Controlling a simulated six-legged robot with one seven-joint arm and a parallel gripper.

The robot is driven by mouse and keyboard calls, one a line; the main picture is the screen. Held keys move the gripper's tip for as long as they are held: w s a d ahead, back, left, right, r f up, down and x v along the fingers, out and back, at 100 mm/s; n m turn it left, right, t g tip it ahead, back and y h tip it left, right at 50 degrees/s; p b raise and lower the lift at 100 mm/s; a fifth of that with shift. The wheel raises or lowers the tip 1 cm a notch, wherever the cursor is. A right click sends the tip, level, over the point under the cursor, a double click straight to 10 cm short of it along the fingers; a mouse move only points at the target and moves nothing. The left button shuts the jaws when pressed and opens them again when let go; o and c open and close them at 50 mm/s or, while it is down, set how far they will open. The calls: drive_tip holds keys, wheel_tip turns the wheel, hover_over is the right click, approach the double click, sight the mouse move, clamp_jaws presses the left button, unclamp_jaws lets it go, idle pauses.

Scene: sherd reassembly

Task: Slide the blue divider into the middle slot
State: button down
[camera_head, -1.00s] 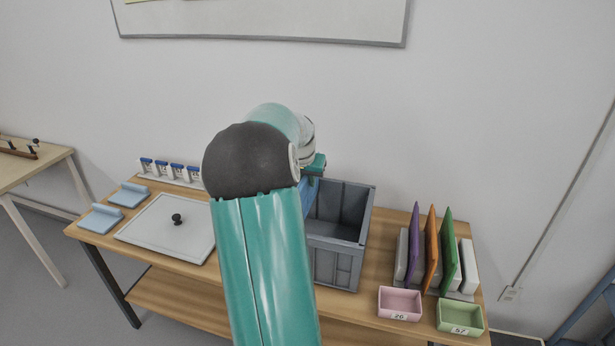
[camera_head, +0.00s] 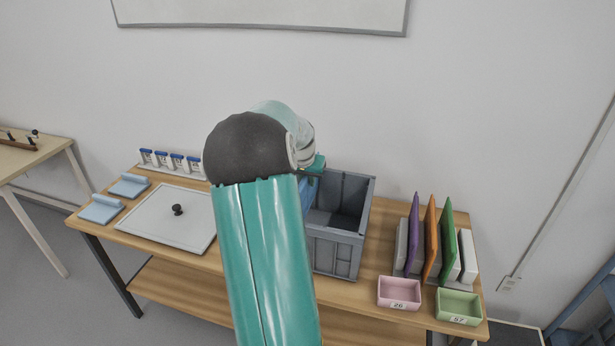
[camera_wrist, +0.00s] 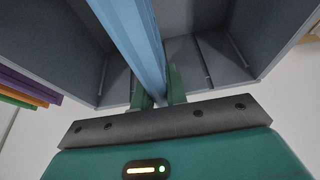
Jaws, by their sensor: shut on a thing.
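The grey crate (camera_head: 331,256) stands on the table, with slot ribs on its inner walls. The blue divider (camera_wrist: 136,38) is in my gripper (camera_wrist: 160,98), between the two green fingers in the wrist view. The divider runs away from the fingers between the crate's grey walls (camera_wrist: 215,55). A strip of the divider also shows at the crate's left part in the head view (camera_head: 307,192). My arm hides most of the crate's left side there. I cannot tell whether the divider's edges sit in the middle slot.
A rack at the right holds purple (camera_head: 413,232), orange (camera_head: 430,240) and green panels (camera_head: 447,243). Pink (camera_head: 399,293) and green bins (camera_head: 459,307) stand in front.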

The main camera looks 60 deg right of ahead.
sight(308, 204)
drive_tip(key=shift+f, duration=0.65)
drive_tip(key=shift+f, duration=4.35)
drive_tip(key=c, duration=1.3)
unclamp_jaws()
drive_tip(key=v, duration=1.3)
drive_tip(key=shift+r, duration=0.45)
